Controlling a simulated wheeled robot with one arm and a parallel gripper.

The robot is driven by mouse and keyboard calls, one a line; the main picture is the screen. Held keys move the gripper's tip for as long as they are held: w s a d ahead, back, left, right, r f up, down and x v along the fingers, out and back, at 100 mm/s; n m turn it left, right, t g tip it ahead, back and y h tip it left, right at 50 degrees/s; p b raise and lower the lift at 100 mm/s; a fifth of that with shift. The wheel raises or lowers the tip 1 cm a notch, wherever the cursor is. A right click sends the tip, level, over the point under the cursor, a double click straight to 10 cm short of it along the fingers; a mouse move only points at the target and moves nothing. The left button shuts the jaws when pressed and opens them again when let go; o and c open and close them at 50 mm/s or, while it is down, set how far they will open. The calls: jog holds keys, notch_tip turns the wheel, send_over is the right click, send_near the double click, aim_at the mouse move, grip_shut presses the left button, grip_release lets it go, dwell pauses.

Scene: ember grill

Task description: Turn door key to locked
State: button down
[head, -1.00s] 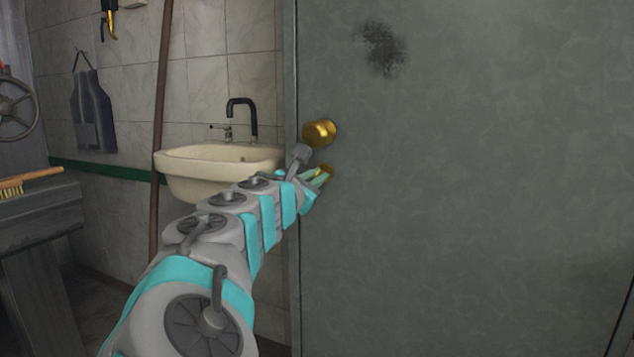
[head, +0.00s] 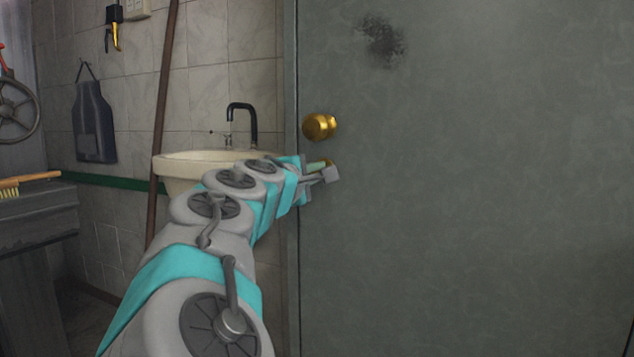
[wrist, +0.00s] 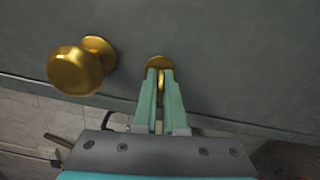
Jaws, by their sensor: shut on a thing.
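The grey door (head: 460,200) fills the right of the head view and has a round brass knob (head: 319,126) near its left edge. Below the knob is a small brass lock plate with the key. In the wrist view, the brass door key (wrist: 160,82) is between the two green fingers, in front of the round brass plate (wrist: 159,62). My gripper (wrist: 160,85) is shut on the key. In the head view my gripper (head: 322,169) is at the lock and hides most of it. The knob also shows in the wrist view (wrist: 76,70), left of the fingers and apart from them.
A cream sink (head: 190,160) with a black tap (head: 243,115) stands left of the door, behind my arm. A brown pipe (head: 163,120) runs up the tiled wall. A bench (head: 40,198) with a brush (head: 28,180) is at the far left.

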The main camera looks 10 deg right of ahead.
jog(key=shift+m+b, duration=0.55)
jog(key=shift+m, duration=0.25)
jog(key=c, duration=1)
grip_release()
